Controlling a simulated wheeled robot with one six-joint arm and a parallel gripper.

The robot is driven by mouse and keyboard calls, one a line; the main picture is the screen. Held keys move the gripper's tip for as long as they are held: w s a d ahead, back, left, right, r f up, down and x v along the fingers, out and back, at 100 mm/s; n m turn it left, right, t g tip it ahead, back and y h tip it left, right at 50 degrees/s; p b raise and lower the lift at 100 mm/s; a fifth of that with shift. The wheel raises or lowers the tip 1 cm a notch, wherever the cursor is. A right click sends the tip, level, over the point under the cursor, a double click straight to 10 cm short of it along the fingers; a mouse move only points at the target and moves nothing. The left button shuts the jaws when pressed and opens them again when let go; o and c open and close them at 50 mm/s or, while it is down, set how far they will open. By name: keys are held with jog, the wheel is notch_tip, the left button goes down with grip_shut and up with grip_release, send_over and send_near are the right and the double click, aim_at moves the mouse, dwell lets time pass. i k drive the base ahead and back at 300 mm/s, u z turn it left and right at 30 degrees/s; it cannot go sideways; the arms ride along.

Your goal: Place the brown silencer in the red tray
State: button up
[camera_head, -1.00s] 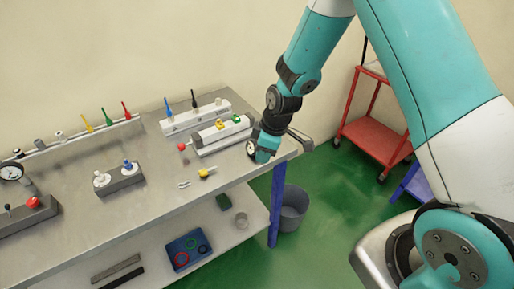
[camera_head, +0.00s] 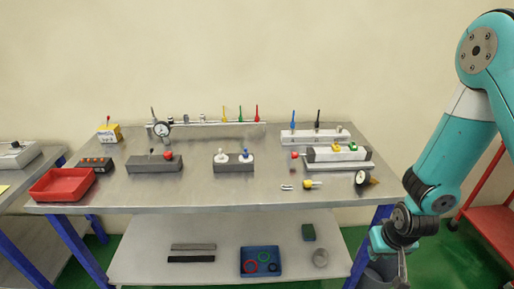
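The red tray (camera_head: 62,197) stands on the left end of the steel bench and looks empty. I cannot pick out the brown silencer for certain. A small brownish piece (camera_head: 374,181) lies beside the round gauge at the bench's right end, and a small tan fitting (camera_head: 338,128) stands on the white block. My gripper (camera_head: 402,268) hangs low at the right, beside the bench's right end and far from the tray. Its fingers are small and partly hidden, so I cannot tell whether they are open or hold anything.
The bench (camera_head: 230,195) also carries a dial gauge (camera_head: 162,130), a grey block with a red knob (camera_head: 152,164), and a white block with coloured levers (camera_head: 315,137). The front middle is mostly bare. A lower shelf (camera_head: 215,263) holds a blue tray (camera_head: 261,262). A red cart stands at right.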

aim_at(66, 188)
jog(key=u, duration=0.4)
jog(key=k, duration=0.45)
jog(key=u, duration=1.45)
jog(key=i, duration=1.15)
jog(key=z, duration=0.1)
